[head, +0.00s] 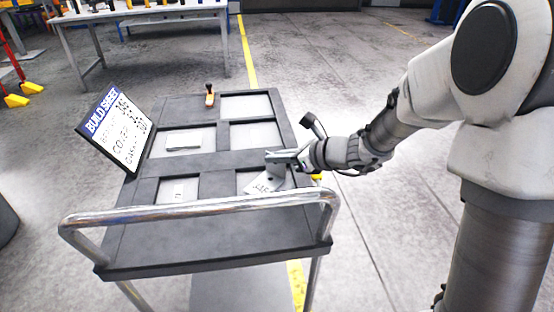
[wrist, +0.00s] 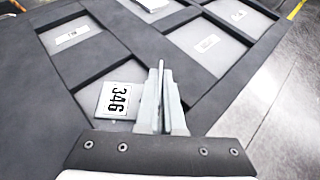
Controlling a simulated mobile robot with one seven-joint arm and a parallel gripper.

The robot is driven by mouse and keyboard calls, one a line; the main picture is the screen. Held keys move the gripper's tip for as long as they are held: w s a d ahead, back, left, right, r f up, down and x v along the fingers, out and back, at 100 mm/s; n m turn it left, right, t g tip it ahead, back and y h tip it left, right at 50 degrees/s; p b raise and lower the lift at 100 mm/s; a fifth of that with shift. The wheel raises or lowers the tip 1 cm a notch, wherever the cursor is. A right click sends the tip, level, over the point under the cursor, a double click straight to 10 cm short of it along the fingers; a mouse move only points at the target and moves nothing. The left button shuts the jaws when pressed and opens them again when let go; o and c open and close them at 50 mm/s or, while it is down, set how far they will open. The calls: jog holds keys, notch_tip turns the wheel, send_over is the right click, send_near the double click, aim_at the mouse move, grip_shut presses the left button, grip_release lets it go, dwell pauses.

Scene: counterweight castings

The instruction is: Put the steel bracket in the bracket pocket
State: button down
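My gripper (head: 272,157) is over the front right pocket (head: 242,178) of a dark cart-top tray. In the wrist view its two fingers (wrist: 163,75) are close together, with a thin grey plate between them. This appears to be the steel bracket (head: 275,174), whose grey upright part hangs below the fingers. The fingers hide part of the bracket. I cannot tell whether it touches the pocket floor.
The middle right (head: 255,136) and back right (head: 246,106) pockets look clear. A build sheet board (head: 117,128) leans at left. A handrail (head: 200,216) crosses the front.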

jog(key=shift+f, duration=0.2)
jog(key=c, duration=1)
grip_release()
jog(key=shift+r, duration=0.1)
jog(key=shift+c, duration=0.2)
